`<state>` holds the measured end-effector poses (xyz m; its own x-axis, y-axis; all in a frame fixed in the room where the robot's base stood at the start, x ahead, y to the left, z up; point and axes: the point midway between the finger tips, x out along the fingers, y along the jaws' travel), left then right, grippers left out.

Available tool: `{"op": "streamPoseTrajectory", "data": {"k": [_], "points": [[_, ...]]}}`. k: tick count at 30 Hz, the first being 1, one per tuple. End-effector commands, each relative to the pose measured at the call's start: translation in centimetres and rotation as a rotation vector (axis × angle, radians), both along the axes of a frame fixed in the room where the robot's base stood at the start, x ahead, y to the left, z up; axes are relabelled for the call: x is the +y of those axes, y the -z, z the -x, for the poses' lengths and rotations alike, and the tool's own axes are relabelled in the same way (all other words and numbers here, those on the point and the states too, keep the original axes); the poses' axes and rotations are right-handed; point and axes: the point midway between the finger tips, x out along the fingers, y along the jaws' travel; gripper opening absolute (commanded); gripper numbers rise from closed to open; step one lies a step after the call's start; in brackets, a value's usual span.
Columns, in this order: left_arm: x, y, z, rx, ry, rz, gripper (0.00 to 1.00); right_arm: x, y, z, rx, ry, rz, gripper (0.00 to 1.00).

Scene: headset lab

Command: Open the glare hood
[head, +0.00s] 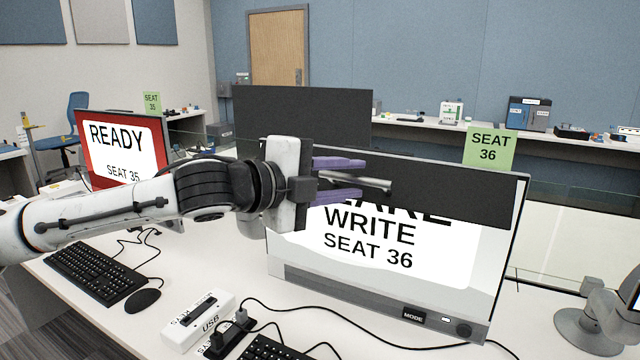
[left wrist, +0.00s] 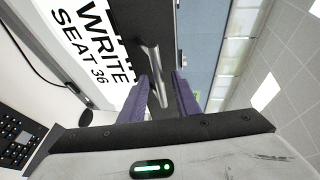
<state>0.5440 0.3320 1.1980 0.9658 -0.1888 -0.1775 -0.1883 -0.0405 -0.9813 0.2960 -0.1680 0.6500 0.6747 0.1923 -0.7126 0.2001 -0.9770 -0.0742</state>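The glare hood (head: 445,195) is a dark panel across the upper part of the Seat 36 monitor (head: 460,285), covering the top of its on-screen text. A grey metal bar handle (head: 374,184) sticks out from the hood; it also shows in the left wrist view (left wrist: 150,62). My left gripper (head: 363,178) is in front of the hood. Its two purple fingers are apart, one on each side of the handle's end. In the left wrist view the bar reaches between the fingers (left wrist: 168,88); I cannot tell whether they touch it. My right gripper is not in view.
A white USB box (head: 200,318), black keyboard (head: 95,272), mouse (head: 142,300) and cables lie on the desk. A red-framed Seat 35 monitor (head: 120,150) stands at left. A green Seat 36 sign (head: 489,148) rises above the monitor. A grey round-based stand (head: 585,330) is at right.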

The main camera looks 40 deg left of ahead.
Motion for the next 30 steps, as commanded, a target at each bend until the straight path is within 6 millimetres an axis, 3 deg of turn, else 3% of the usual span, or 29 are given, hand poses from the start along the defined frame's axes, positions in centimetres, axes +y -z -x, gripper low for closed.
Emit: {"op": "streamPoseTrajectory", "data": {"k": [9, 18, 30], "points": [[0.9, -0.5, 4.0, 0.000, -0.003, -0.009, 0.29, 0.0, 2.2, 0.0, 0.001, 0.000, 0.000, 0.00], [1.4, -1.3, 7.2, -0.001, -0.003, -0.008, 0.29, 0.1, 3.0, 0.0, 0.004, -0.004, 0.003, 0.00], [1.6, -1.6, 8.3, 0.000, 0.000, -0.001, 0.29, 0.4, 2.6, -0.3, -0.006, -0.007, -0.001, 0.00]]}}
